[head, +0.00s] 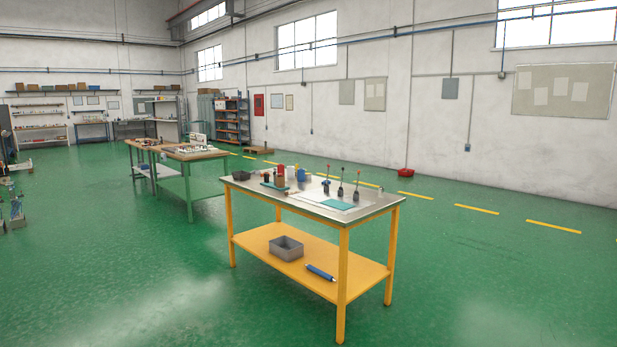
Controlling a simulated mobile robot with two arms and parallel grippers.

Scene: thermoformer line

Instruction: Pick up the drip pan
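No thing in the head view is plainly marked as the drip pan. A grey open-topped rectangular container (286,248) sits on the yellow lower shelf (262,238) of the near table and may be it. A small dark tray (241,175) stands on the tabletop's left end. I cannot tell for sure which is the pan. Neither of my grippers is in view.
The near table has a metal top (375,207) and yellow legs. Its top holds several tools, jars and a teal pad (338,204). A blue cylinder (320,272) lies on its lower shelf. Another workbench (190,154) stands behind left. The green floor around is mostly clear.

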